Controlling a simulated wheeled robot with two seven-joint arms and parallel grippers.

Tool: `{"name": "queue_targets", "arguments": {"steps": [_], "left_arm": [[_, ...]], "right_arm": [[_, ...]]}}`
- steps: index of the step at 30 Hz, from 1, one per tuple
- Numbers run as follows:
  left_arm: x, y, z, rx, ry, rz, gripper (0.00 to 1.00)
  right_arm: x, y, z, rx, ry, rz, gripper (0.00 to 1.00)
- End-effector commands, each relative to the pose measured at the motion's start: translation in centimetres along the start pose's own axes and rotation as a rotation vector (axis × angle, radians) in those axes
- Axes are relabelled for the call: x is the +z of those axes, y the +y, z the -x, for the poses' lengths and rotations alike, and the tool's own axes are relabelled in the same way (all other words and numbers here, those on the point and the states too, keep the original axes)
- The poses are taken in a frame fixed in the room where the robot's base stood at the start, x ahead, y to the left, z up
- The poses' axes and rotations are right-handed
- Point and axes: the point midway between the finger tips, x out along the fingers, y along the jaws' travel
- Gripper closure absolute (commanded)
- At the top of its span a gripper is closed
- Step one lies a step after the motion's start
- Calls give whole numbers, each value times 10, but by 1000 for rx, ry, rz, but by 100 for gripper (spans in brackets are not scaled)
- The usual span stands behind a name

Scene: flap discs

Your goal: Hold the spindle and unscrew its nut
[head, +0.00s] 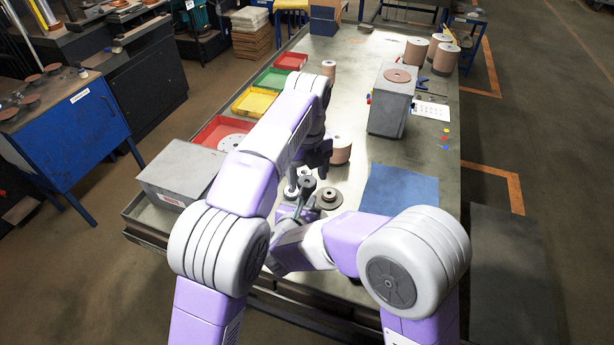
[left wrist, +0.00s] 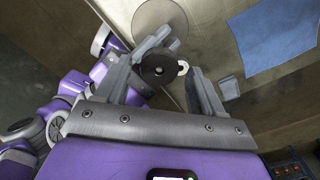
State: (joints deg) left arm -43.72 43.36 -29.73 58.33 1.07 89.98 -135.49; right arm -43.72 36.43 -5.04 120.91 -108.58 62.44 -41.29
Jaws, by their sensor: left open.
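The spindle's dark round nut (head: 306,184) shows from above near the table's front edge. In the left wrist view the nut (left wrist: 157,68) appears as a black disc with a small centre, with a pale ring (left wrist: 182,68) beside it. My left gripper (left wrist: 170,76) is open, with the nut in view between its fingers; I cannot tell whether they touch it. In the head view the left gripper (head: 315,160) is partly hidden by its arm. My right gripper (head: 291,203) is at the spindle, below the nut; its grip is obscured. The spindle's shaft is mostly hidden.
A dark flanged disc (head: 328,198) lies just right of the nut. A disc stack (head: 341,150) stands behind. A blue mat (head: 398,190) is at right, a grey block (head: 392,100) beyond it. Red (head: 218,130), yellow (head: 255,102) and green (head: 271,78) trays line the left edge.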

Motion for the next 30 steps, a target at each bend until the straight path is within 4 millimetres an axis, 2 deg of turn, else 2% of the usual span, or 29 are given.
{"name": "queue_targets", "arguments": {"steps": [6, 14, 25, 30], "left_arm": [[0, 1, -12, 0, 0, 1, 32], [0, 0, -12, -1, -1, 2, 32], [0, 0, -12, -1, -1, 2, 87], [0, 0, -12, -1, 0, 46, 89]], "right_arm": [[4, 1, 1, 2, -9, -4, 100], [4, 1, 1, 2, -9, -4, 100], [4, 1, 1, 2, -9, -4, 100], [4, 1, 1, 2, -9, -4, 100]]}}
